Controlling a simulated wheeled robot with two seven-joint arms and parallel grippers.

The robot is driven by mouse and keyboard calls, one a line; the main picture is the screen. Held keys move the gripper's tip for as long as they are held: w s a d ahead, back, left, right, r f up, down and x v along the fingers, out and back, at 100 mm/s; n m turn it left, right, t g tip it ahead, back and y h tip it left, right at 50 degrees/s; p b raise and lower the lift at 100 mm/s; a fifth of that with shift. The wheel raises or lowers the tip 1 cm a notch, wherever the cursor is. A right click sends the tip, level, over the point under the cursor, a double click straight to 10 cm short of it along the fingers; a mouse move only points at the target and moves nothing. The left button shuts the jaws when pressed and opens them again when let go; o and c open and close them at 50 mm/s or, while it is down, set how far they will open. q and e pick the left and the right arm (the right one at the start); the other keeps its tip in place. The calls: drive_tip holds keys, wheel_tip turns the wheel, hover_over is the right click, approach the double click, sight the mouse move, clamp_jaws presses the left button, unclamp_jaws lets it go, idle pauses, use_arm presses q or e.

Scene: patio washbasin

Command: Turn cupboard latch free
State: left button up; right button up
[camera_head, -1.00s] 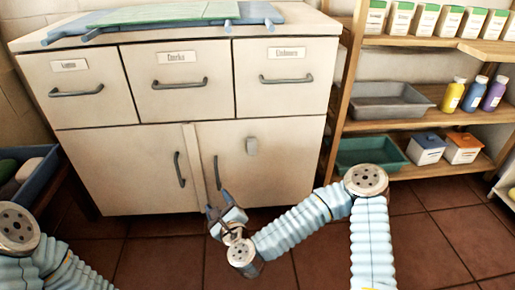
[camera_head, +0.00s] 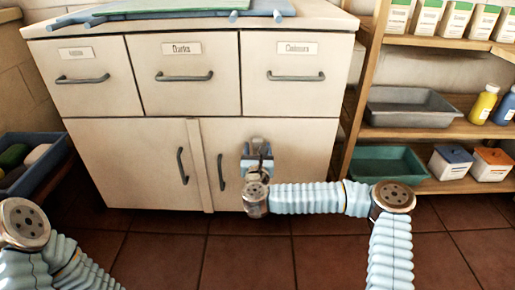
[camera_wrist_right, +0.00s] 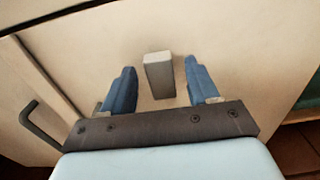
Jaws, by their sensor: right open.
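The cupboard latch (camera_wrist_right: 160,74) is a small grey upright block on the right cupboard door (camera_wrist_right: 100,60). In the right wrist view it stands between the two blue fingers of my right gripper (camera_wrist_right: 161,88), with a gap on each side. In the head view the right gripper (camera_head: 257,158) is at the right door, and the latch (camera_head: 258,143) shows just above and between its fingers. The gripper is open. The right door looks closed. My left gripper is not in view; only part of the left arm shows at the lower left.
Dark handles (camera_head: 182,166) and (camera_head: 221,172) stand out from the doors, left of the right gripper. Drawers with handles (camera_head: 296,76) lie above. A wooden shelf (camera_head: 430,131) with trays and bottles stands at the right, a blue crate (camera_head: 48,165) at the left. Tiled floor is clear.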

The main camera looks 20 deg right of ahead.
drive_tip(key=shift+x, duration=0.85)
drive_tip(key=c, duration=1)
drive_tip(key=shift+c, duration=0.2)
